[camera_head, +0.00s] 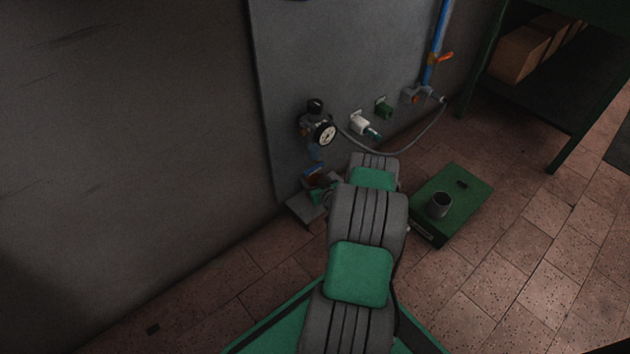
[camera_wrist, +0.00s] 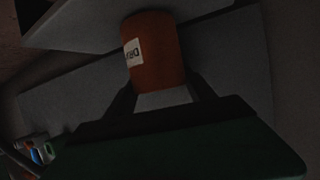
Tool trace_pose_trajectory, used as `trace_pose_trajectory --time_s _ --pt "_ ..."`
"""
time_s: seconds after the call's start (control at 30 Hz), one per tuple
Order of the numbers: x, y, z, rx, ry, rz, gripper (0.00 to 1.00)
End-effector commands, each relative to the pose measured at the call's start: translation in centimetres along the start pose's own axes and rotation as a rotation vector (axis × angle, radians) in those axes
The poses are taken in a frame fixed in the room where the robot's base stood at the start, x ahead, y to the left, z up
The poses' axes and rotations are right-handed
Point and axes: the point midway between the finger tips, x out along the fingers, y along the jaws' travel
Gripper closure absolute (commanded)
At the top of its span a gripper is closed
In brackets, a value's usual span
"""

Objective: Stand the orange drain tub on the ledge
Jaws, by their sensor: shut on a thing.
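The orange drain tub (camera_wrist: 155,50) is between the fingers of my gripper (camera_wrist: 162,88) in the wrist view, its white label upside down in that picture. My gripper is shut on it. The tub's far end meets or overlaps a flat grey slab, which looks like the ledge (camera_wrist: 85,22); I cannot tell whether they touch. In the head view, a small part of the orange tub (camera_head: 314,173) shows beside the wall, just above the grey ledge (camera_head: 302,209). My arm hides much of this spot.
A gauge (camera_head: 325,134) is on the wall panel above the tub.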

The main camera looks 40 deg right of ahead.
Motion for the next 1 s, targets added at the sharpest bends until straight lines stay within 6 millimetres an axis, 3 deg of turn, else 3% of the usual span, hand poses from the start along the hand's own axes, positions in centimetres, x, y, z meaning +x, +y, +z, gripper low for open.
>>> trace_pose_trajectory --time_s 0.43,0.47,0.73,1.0 --pt "0.19 0.00 0.51 0.000 0.000 0.000 0.72" --pt "0.19 0.00 0.52 0.000 0.000 0.000 0.34" --pt "0.19 0.00 0.51 0.000 0.000 0.000 0.12" --pt "0.02 0.00 0.49 0.001 -0.001 0.000 0.11"
